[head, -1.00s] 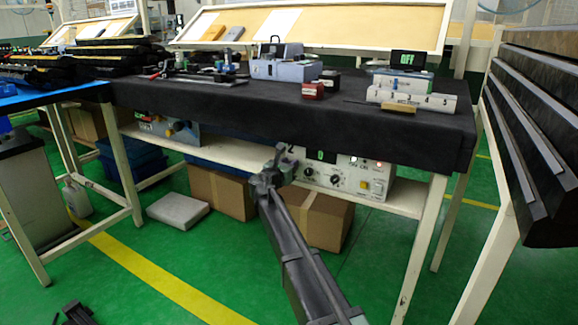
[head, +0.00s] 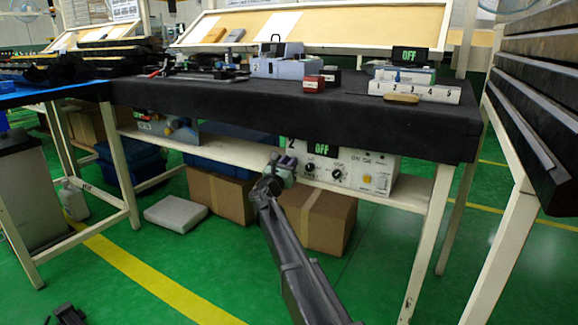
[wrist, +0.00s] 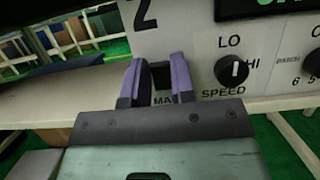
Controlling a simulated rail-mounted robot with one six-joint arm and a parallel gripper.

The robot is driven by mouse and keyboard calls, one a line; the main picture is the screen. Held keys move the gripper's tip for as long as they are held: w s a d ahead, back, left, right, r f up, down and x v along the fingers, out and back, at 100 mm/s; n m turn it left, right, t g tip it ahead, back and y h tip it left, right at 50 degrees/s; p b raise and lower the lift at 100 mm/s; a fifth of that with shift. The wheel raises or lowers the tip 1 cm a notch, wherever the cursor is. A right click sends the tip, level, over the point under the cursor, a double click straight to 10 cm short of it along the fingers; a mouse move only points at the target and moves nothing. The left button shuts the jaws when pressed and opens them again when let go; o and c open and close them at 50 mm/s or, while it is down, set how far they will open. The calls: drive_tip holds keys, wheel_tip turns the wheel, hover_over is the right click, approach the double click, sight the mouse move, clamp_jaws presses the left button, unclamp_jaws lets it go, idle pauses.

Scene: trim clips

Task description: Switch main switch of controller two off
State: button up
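My gripper (head: 279,164) is at the panel's left end. In the wrist view my gripper (wrist: 158,80) has its two purple-padded fingers apart. A dark spot, likely the main switch (wrist: 160,84), shows between them above a partly hidden "MA" label. Whether the fingers touch it I cannot tell.
Cardboard boxes (head: 318,220) stand on the floor below the shelf. Another device (head: 168,129) sits further left on the shelf. A table leg (head: 427,245) stands right of the controller. Green floor in front is mostly clear.

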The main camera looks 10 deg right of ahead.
drive_tip(key=o, duration=0.4)
drive_tip(key=shift+o, duration=0.2)
drive_tip(key=b+v, duration=0.3)
drive_tip(key=v, duration=0.7)
drive_tip(key=shift+s+a, duration=0.3)
drive_tip(key=shift+f, duration=0.1)
